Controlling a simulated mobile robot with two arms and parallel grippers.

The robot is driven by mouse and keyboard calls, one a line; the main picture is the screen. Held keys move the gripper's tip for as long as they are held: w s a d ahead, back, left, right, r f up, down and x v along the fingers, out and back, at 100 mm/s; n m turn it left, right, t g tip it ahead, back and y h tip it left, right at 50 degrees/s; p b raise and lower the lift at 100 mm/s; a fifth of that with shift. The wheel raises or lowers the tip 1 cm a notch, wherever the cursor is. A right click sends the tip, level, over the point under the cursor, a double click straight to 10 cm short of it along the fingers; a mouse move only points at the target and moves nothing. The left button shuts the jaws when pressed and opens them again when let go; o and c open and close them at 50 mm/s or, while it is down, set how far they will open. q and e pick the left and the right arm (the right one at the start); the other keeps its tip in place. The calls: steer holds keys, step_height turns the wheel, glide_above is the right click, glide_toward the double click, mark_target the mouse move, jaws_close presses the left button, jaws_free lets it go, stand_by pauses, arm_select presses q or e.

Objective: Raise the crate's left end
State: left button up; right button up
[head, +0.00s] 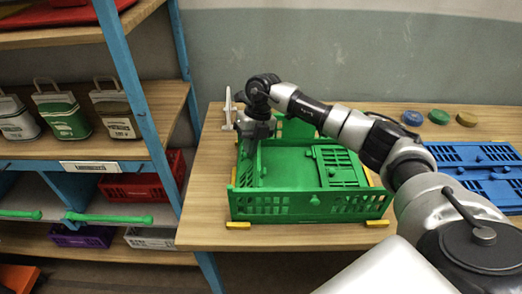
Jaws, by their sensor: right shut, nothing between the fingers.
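The green folding crate (310,208) sits on the wooden table. Its front long wall stands upright, and part of the back wall (295,130) shows upright behind my arm. A slotted end panel (340,165) lies flat inside at the right. The crate's left end (243,168) shows below my right gripper; it looks raised, but its exact tilt is hard to tell. My right gripper (247,148) points down at the left end, shut and empty. Its fingertips are partly hidden, so contact is unclear. My left gripper is out of view.
Yellow blocks (238,225) mark the crate's corners. A blue folded crate (475,165) lies at the table's right, with several coloured discs (438,117) behind it. A blue-framed shelf (130,90) with sacks (60,112) stands close on the left. The table's front strip is clear.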

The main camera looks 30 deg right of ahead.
steer(key=shift+o, duration=1.1)
steer(key=shift+s+a+f+g, duration=0.15)
steer(key=shift+s+a+f, duration=0.05)
steer(key=shift+f, duration=0.3)
steer(key=shift+s+a+f+g, duration=0.15)
steer(key=shift+s+a+f, duration=0.05)
steer(key=shift+f, duration=0.25)
steer(key=shift+o, duration=0.7)
steer(key=shift+s+r, duration=0.1)
steer(key=shift+s, duration=0.15)
steer(key=shift+d, duration=0.15)
steer(key=shift+w+d+r, duration=0.1)
steer(key=shift+w+r, duration=0.1)
steer(key=shift+r, duration=0.1)
steer(key=shift+w+a+r+p, duration=0.25)
steer(key=shift+w+r+p, duration=0.5)
steer(key=shift+w+r, duration=0.5)
step_height(320, 180, up, 2)
step_height(320, 180, up, 7)
steer(key=p, duration=0.4)
glide_above(245, 161)
steer(key=w+a, duration=0.2)
steer(key=w, duration=0.1)
steer(key=shift+w+d, duration=0.1)
steer(key=shift+d, duration=0.1)
